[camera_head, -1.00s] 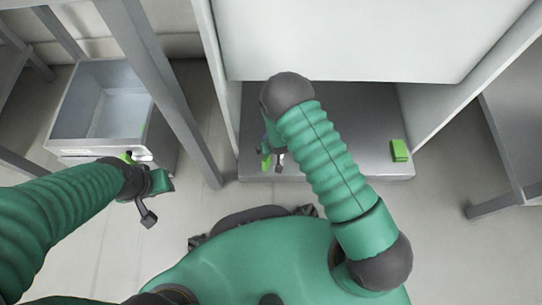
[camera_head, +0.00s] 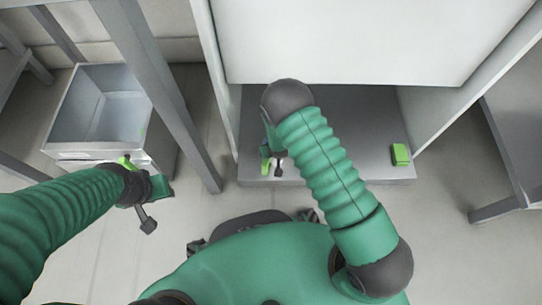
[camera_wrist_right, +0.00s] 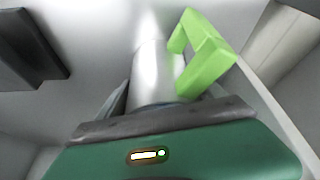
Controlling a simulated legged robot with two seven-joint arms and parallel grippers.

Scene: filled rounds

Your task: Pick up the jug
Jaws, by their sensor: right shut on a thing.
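The jug (camera_wrist_right: 150,72) shows in the right wrist view as a pale, shiny cylinder with a bright green angular handle (camera_wrist_right: 205,58) on its right. My right gripper (camera_wrist_right: 152,108) is shut on the jug's body, with its fingers on either side. In the head view my right gripper (camera_head: 274,160) is low over the grey shelf, partly hidden by my arm. A bit of green shows beside it, and most of the jug is hidden there. My left gripper (camera_head: 158,205) is at the left, below the open drawer; its jaws are not clear.
A small green block (camera_head: 400,154) sits on the right of the grey shelf (camera_head: 345,150), under a white cabinet (camera_head: 350,40) with side walls. An open, empty-looking grey drawer (camera_head: 88,151) is at the left, behind a grey post (camera_head: 160,95).

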